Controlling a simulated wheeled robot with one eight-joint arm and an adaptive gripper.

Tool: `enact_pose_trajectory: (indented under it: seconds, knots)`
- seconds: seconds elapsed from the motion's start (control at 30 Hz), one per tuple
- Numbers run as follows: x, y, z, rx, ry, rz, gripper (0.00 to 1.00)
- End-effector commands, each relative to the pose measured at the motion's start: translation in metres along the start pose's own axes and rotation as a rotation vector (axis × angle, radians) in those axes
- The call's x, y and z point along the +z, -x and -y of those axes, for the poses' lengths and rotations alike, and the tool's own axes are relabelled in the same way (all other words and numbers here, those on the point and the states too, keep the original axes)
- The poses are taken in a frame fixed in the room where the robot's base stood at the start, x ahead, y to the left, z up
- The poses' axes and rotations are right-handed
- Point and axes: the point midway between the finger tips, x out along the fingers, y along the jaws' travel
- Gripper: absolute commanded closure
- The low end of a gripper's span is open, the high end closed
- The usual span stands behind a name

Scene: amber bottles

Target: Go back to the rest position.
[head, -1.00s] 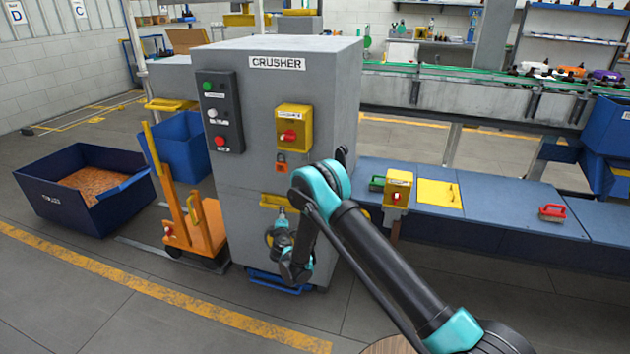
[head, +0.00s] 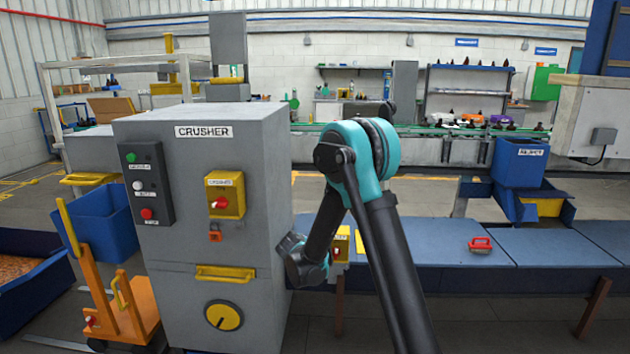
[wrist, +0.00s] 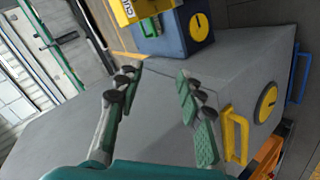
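My gripper (wrist: 160,78) shows in the wrist view with its two green-padded fingers apart and nothing between them. A grey machine surface with a yellow handle (wrist: 235,133) and a yellow dial (wrist: 266,104) lies beyond the fingers. In the head view my arm is bent at the teal elbow, and its lower part hangs beside the right side of the grey crusher (head: 225,165). The gripper itself is not visible there. I cannot tell how close it is to the crusher.
A conveyor (head: 420,131) crosses behind. Bare floor shows in front of the bench.

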Motion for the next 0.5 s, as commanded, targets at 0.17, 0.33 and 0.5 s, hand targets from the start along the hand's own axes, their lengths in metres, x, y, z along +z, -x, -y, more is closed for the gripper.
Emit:
enact_pose_trajectory:
  seconds: [0.17, 0.33, 0.5]
  knots:
    - [0.065, 0.042, -0.039, -0.055, -0.145, 0.104, 0.62]
    - [0.124, 0.086, -0.058, -0.108, -0.28, 0.193, 0.62]
    - [0.182, 0.134, -0.063, -0.163, -0.418, 0.277, 0.62]
